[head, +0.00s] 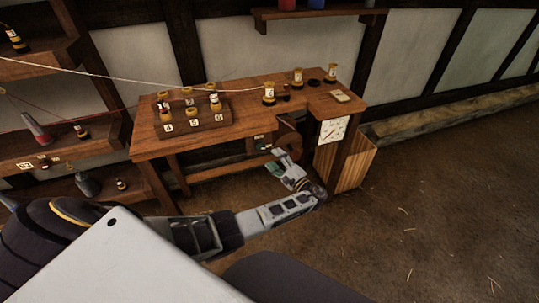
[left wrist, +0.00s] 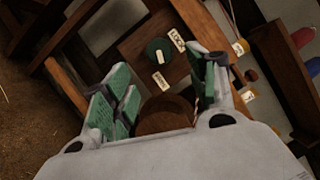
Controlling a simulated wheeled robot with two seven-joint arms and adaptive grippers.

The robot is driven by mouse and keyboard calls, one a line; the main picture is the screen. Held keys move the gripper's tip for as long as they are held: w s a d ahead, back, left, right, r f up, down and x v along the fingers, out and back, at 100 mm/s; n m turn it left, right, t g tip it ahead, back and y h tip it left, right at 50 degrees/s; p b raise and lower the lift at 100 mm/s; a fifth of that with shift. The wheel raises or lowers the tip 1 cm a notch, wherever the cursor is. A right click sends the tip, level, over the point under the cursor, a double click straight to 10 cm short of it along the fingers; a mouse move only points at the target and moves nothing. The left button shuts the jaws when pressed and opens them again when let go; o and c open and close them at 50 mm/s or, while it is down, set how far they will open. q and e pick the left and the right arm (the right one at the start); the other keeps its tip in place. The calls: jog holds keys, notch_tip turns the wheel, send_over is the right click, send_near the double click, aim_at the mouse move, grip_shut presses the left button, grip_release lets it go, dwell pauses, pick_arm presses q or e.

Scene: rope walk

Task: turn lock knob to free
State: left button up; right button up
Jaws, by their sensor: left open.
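The lock knob (left wrist: 159,50) is a round dark green disc with a cream bar, on a brown wooden panel in the left wrist view. A LOCK label (left wrist: 177,40) is at its upper right. A second cream label (left wrist: 161,82), too blurred to read, is below it. The bar stands near upright in that view; I cannot tell which label it marks. My left gripper (left wrist: 160,78) is open, its green-padded fingers either side of the view, short of the knob and apart from it. In the head view the left gripper (head: 281,164) is under the bench front. My right gripper is not seen.
A brown round wheel (left wrist: 165,114) lies between the fingers in the wrist view. The wooden bench (head: 255,100) carries a numbered rack (head: 190,124) with several bobbins. A clock-like dial (head: 333,130) is at its right end. The floor (head: 440,210) at right is clear.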

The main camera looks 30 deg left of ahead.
pick_arm(q)
jog(key=shift+v, duration=2.3)
